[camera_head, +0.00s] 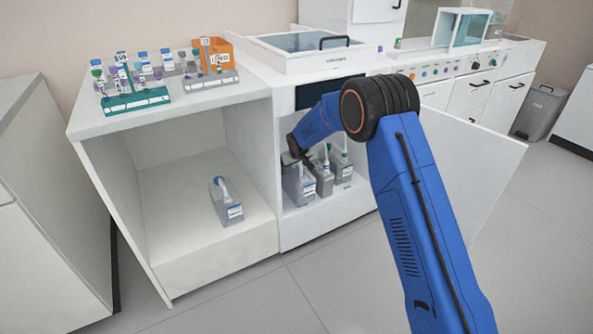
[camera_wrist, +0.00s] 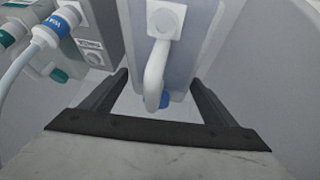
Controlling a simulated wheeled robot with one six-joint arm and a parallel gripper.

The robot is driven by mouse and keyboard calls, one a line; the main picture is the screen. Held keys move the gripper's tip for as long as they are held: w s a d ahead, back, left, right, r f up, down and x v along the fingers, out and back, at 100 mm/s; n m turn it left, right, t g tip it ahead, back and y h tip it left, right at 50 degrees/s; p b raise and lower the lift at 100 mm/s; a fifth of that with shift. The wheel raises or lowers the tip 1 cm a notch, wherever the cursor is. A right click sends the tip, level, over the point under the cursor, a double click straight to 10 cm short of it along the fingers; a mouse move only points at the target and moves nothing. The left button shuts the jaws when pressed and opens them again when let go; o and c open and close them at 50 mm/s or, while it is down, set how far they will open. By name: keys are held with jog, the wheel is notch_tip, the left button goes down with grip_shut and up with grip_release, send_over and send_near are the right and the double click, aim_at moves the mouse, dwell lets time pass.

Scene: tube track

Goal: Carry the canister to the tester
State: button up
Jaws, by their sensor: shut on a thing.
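A grey canister (camera_head: 298,186) with a light top stands at the left of the open bay in the white machine (camera_head: 305,225), which may be the tester. My gripper (camera_head: 291,151) is at its top.
The bay's open door (camera_head: 480,170) stands out to the right. A side wall (camera_head: 262,150) separates the bay from the left cabinet (camera_head: 200,255). Tube racks (camera_head: 135,102) and an orange box (camera_head: 218,53) stand on top. The grey floor (camera_head: 300,300) in front is clear.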

jog(key=shift+w+a+r, duration=0.1)
jog(key=shift+w+a, duration=0.45)
jog(key=shift+w, duration=0.3)
jog(key=shift+w+a+r, duration=0.1)
jog(key=shift+w+a, duration=0.45)
jog(key=shift+w, duration=0.25)
jog(key=shift+w+a+f, duration=0.3)
jog(key=shift+w+f, duration=0.15)
jog(key=shift+f, duration=0.15)
jog(key=shift+w+a+f, duration=0.3)
jog(key=shift+w+f, duration=0.1)
jog(key=shift+f, duration=0.15)
jog(key=shift+s+f, duration=0.1)
jog(key=shift+f, duration=0.55)
